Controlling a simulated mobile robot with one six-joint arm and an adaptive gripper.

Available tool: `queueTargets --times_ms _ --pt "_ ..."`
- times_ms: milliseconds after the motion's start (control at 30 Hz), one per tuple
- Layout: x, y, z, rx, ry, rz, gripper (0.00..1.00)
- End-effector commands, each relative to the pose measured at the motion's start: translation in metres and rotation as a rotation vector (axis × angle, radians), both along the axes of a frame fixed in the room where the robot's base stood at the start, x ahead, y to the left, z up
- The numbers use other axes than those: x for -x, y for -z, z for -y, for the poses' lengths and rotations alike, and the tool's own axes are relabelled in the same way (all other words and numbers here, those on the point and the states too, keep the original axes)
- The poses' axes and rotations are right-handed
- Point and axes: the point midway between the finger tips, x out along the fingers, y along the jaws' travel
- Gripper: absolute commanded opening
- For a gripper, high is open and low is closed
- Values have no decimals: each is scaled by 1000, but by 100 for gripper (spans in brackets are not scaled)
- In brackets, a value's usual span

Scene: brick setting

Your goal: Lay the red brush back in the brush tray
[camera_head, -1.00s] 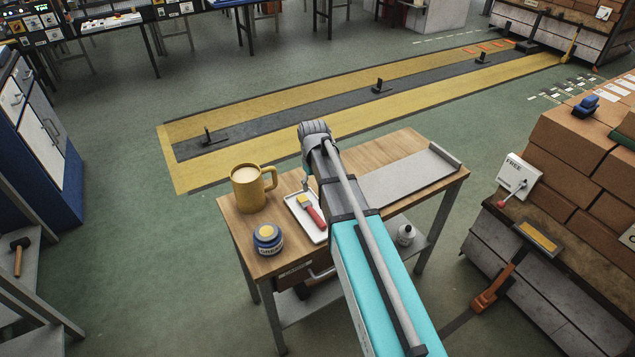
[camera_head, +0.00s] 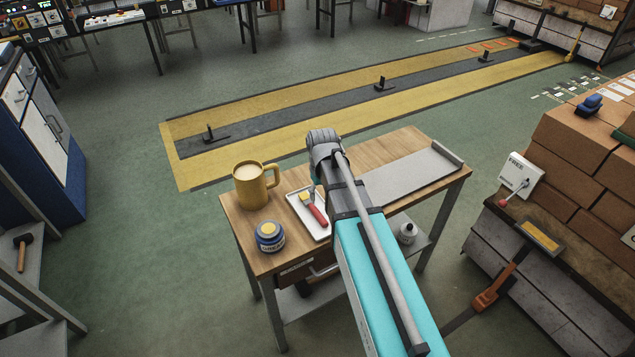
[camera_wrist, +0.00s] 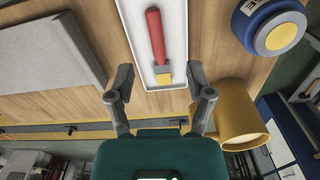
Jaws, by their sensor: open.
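The red brush (camera_head: 316,212) with pale yellow bristles lies in the shallow white brush tray (camera_head: 322,238) on the wooden table. In the wrist view the brush (camera_wrist: 155,35) lies lengthwise inside the tray (camera_wrist: 178,84), its bristle end toward my gripper. My gripper (camera_wrist: 160,78) is open and empty, one finger on each side of the tray's near end, with the bristles between and beyond the tips. I cannot tell its exact height above the tray. In the head view my arm mostly hides the gripper.
A yellow mug (camera_head: 250,188) and a blue jar (camera_head: 269,237) stand left of the tray, near my gripper's side. A grey flat board (camera_head: 410,175) lies on the table's right. Brick stacks (camera_head: 585,150) stand farther right.

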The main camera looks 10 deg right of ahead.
Motion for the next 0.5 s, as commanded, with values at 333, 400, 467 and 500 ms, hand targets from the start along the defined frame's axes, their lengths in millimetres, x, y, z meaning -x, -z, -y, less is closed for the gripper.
queueTargets --times_ms 333,400,467,500 --pt "116 0 11 1 192 0 68" --pt "124 0 12 1 211 0 68" --pt "127 0 12 1 220 0 68" --pt "127 0 12 1 223 0 68"
